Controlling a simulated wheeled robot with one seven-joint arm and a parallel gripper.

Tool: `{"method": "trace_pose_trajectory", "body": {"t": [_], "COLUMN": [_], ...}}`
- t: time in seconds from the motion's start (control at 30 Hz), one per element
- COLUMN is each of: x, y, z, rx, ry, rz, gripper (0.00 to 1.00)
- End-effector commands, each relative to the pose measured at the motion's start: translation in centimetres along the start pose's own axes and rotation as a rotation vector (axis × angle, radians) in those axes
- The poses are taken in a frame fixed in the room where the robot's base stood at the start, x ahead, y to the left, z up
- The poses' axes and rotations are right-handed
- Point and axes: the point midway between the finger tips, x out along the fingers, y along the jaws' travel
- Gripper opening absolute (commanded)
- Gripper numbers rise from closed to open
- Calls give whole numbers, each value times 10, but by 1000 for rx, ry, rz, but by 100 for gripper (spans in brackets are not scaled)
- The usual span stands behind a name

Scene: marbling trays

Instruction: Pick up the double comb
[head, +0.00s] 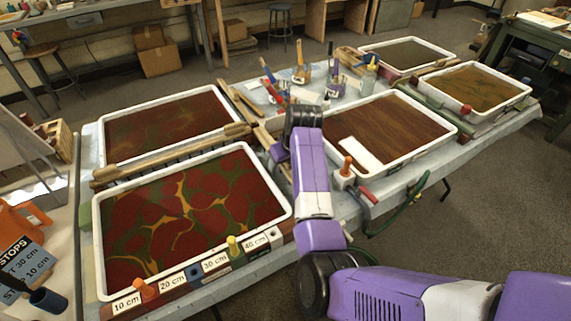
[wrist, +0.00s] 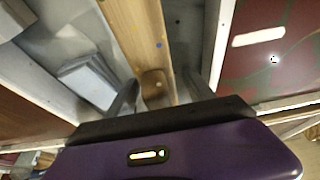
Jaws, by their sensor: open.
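A long wooden bar that looks like two rails side by side, perhaps the double comb (head: 165,160), lies between the two left trays in the head view. In the wrist view my gripper (wrist: 160,92) is open. A wooden strip (wrist: 137,32) with small coloured spots runs down toward the gap between its fingers. A rounded wooden end (wrist: 155,84) shows in that gap, with no finger seen closed on it. I cannot tell whether this wood is the double comb. In the head view my fingers are hidden by my arm.
A red and green marbled tray (head: 95,245) stands at front left, with a dark tray (head: 102,150) behind it. A brown tray (head: 452,127) is right of my arm. Brushes and jars (head: 300,76) stand at the back middle. Pegs and distance labels (head: 172,282) line the front edge.

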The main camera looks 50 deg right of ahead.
Motion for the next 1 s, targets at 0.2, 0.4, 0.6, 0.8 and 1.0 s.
{"method": "trace_pose_trajectory", "body": {"t": [0.2,0.4,0.6,0.8,1.0], "x": [0,0,0,-2,-16], "y": [0,0,0,0,0], "z": [0,0,0,-2,-8], "rx": [0,0,0,0,1], "ry": [1,1,1,2,4], "rz": [0,0,0,1,1], "gripper": [62,23,4,4,4]}}
